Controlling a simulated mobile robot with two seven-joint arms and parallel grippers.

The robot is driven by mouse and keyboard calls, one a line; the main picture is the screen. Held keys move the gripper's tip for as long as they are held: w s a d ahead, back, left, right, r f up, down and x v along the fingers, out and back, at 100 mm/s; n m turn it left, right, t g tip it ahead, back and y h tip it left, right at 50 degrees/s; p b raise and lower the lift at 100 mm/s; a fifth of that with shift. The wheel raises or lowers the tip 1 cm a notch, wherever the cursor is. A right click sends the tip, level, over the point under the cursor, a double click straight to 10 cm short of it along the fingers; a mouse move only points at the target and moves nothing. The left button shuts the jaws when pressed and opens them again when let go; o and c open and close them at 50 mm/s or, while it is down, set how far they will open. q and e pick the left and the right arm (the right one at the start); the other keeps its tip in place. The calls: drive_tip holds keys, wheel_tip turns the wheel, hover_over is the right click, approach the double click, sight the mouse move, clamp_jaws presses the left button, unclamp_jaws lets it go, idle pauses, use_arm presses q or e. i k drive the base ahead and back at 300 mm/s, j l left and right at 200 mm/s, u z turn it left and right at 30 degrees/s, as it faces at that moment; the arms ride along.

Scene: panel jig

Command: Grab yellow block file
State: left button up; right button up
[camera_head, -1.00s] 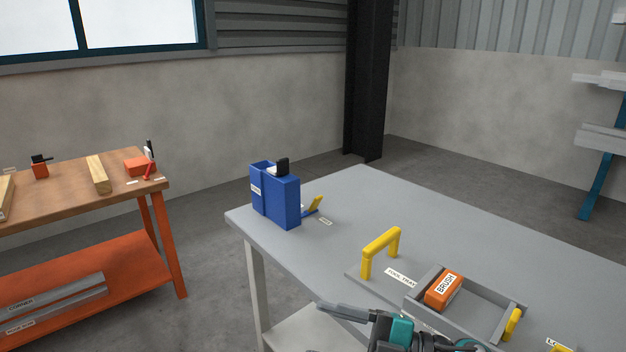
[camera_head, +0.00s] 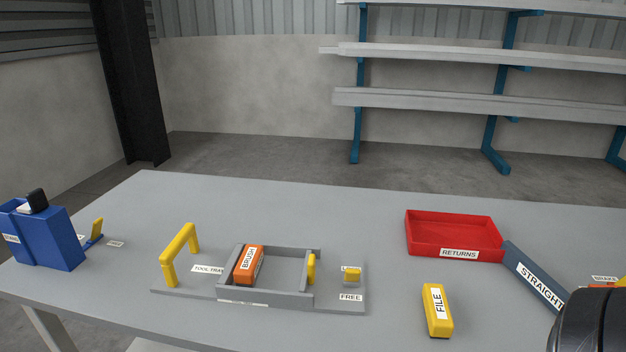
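The yellow block labelled FILE (camera_head: 437,311) lies on the grey table at the front right, with its label facing up. It is clear of the tool tray and the red returns tray. A dark rounded part shows at the lower right edge, and I cannot tell which part it is. Neither gripper's fingers are in view.
The grey tool tray (camera_head: 265,299) holds an orange BRUSH block (camera_head: 248,265) and has a yellow handle (camera_head: 180,253). A red RETURNS tray (camera_head: 455,237) stands behind the file. A dark STRAIGHT bar (camera_head: 535,277) lies to its right. A blue holder (camera_head: 49,236) stands far left.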

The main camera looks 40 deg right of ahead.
sight(440, 323)
drive_tip(key=z, duration=2.05)
